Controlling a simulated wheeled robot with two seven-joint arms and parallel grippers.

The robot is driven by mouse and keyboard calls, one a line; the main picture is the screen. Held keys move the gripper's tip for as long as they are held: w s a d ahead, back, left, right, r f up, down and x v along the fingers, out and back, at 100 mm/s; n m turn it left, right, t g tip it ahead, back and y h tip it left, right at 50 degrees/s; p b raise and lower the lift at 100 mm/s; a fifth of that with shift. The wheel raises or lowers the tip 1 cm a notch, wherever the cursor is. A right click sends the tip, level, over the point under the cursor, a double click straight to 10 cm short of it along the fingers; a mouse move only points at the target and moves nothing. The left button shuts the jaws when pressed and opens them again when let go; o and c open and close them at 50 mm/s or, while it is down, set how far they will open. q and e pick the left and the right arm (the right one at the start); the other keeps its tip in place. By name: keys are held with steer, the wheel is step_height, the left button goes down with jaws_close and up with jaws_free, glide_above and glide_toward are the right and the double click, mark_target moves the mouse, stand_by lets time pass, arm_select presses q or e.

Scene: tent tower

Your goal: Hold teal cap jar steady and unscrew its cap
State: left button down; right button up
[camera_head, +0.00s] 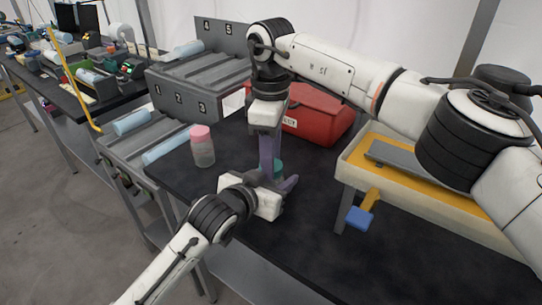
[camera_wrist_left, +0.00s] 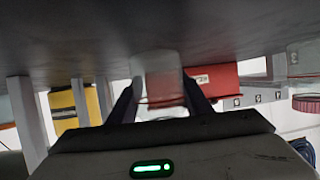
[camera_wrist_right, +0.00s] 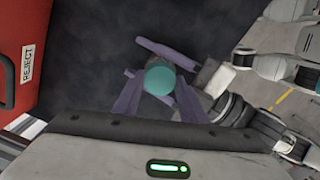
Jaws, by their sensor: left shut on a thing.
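The jar with the teal cap (camera_wrist_right: 160,78) stands on the dark table. The cap also shows in the head view (camera_head: 278,165), partly hidden by my grippers. My left gripper (camera_head: 276,188) reaches in low from the left and is shut on the clear jar body (camera_wrist_left: 158,78), which shows between its fingers in the left wrist view. My right gripper (camera_wrist_right: 157,84) points down from above. Its purple fingers are spread on either side of the teal cap, and it looks open. Whether its fingertips touch the cap cannot be told.
A pink-capped jar (camera_head: 202,147) stands to the left. A red reject bin (camera_head: 312,112) is behind my grippers. A yellow-topped tray (camera_head: 400,165) stands at right, with a blue-ended handle (camera_head: 360,217). Grey numbered racks (camera_head: 195,85) are at back left. The front table is clear.

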steer(key=n, duration=0.6)
steer(key=shift+n, duration=0.4)
steer(key=n, duration=1)
steer(key=shift+r+n, duration=0.1)
steer(key=shift+n, duration=0.3)
steer(key=n, duration=2.3)
steer(key=shift+n, duration=0.4)
steer(key=n, duration=0.6)
steer(key=shift+n, duration=0.3)
steer(key=n, duration=0.6)
steer(key=shift+r, duration=0.1)
steer(key=shift+r, duration=0.25)
steer(key=shift+r, duration=0.85)
